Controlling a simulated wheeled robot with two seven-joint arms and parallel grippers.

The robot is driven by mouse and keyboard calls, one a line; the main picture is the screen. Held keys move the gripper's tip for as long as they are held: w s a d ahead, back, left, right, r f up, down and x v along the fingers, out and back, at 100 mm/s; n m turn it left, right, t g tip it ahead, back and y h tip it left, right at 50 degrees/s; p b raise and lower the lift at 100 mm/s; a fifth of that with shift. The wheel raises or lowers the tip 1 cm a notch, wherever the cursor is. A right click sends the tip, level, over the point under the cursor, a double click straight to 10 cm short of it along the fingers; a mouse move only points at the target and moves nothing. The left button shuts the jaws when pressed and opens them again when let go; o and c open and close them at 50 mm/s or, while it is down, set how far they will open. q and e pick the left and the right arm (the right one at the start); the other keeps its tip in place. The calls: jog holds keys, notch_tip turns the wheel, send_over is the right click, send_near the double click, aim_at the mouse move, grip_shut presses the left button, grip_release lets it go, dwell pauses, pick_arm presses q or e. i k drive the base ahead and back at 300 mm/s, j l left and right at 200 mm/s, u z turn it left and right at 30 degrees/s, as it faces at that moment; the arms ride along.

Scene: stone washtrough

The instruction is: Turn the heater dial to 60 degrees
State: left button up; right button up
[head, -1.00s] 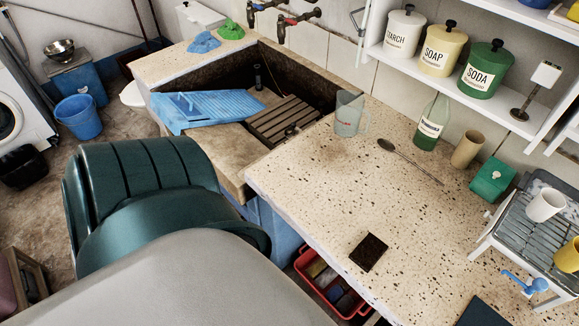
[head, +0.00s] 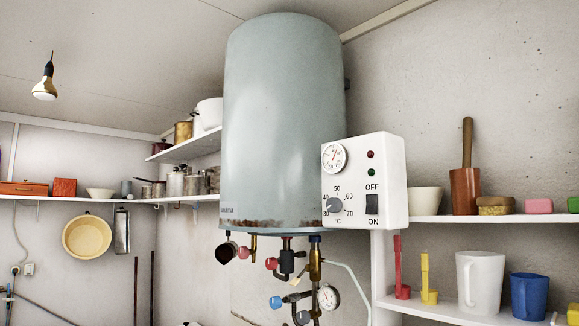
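The heater dial (head: 335,205) is a small grey knob on the front of a white control box (head: 390,213). Numbers from 30 to 70 and a °C mark ring it, with 60 to its upper right. Its pointer seems turned to the left side, near 30 to 40, but is too small to read exactly. The box is at the lower right of a large pale blue-grey heater tank (head: 283,110). A black switch (head: 372,203) sits between OFF and ON. Neither of my grippers shows in the head view.
A round gauge (head: 334,157) and two small lamps are above the dial. Pipes with red and blue valves (head: 287,262) hang below the tank.

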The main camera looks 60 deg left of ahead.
aim_at(333, 204)
jog(key=u, duration=1.7)
jog(key=i+j, duration=0.1)
jog(key=i, duration=0.3)
